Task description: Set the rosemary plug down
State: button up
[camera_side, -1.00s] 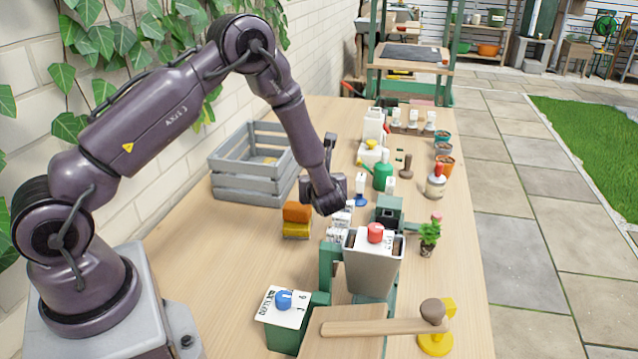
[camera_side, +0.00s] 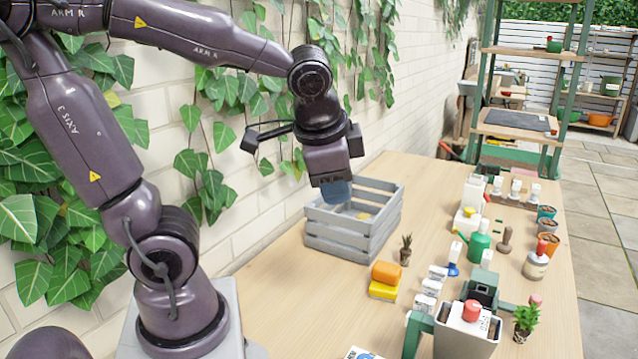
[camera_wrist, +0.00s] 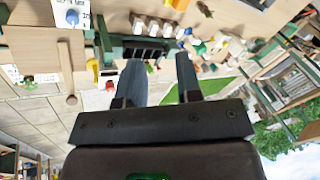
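The rosemary plug (camera_side: 405,250) is a small dark green sprig with a brown root ball. It stands upright on the bare table in the side view, between the grey slatted crate and the sponges, with nothing holding it. What seems to be the same plug shows small at the top edge of the wrist view (camera_wrist: 205,9). My gripper (camera_side: 337,192) is raised over the crate, up and to the left of the plug and well apart from it. In the wrist view my gripper (camera_wrist: 160,66) has its two fingers apart with nothing between them.
The grey crate (camera_side: 343,246) stands near the wall. Orange and yellow sponges (camera_side: 384,280) lie stacked just in front of the plug. White labelled blocks (camera_side: 430,288), a tall grey pot (camera_side: 466,335) and a leafy green plant (camera_side: 526,318) stand to the right. The table's left front is clear.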

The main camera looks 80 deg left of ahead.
jog(key=shift+o, duration=0.6)
jog(key=s+d+r+n+t+h, duration=0.2)
jog(key=s+d+h, duration=0.1)
jog(key=d, duration=0.1)
jog(key=shift+s+d+n, duration=0.25)
jog(key=shift+d+n, duration=0.05)
jog(key=shift+d, duration=0.1)
